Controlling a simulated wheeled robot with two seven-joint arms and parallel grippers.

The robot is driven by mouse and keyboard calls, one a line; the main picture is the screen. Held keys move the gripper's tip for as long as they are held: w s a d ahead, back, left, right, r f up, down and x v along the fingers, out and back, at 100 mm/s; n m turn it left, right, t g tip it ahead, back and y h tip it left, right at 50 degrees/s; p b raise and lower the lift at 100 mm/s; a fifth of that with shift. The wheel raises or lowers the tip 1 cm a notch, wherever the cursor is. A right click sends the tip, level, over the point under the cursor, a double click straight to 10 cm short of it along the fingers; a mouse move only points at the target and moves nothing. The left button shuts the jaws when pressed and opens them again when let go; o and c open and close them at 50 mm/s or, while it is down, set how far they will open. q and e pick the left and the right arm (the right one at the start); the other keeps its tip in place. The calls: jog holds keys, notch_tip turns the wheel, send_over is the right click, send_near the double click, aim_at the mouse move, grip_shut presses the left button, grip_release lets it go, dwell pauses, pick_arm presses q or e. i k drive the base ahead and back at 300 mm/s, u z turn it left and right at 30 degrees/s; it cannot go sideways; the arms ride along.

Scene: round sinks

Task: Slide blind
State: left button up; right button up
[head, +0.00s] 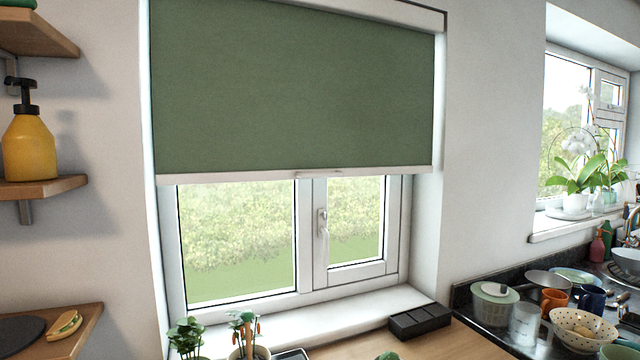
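A green roller blind (293,92) hangs in the window recess ahead of me and covers roughly the upper half of the window. Its white bottom bar (225,178) runs across just above the middle of the view, with a small pull tab (318,173) near its centre-right. Below it the white-framed window (236,240) shows greenery outside, and its handle (323,222) is on the right pane's frame. Neither of my grippers is in the head view.
Potted plants (245,335) and a black box (419,321) stand below the window by the sill (330,315). Wooden shelves (45,188) with a yellow pump bottle (29,145) are at left. Crockery, including a spotted colander (582,331), crowds the right counter. The space before the blind looks clear.

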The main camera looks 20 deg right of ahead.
aim_at(228, 177)
jog(key=u, duration=1.4)
jog(key=k, duration=0.6)
jog(key=z, duration=0.8)
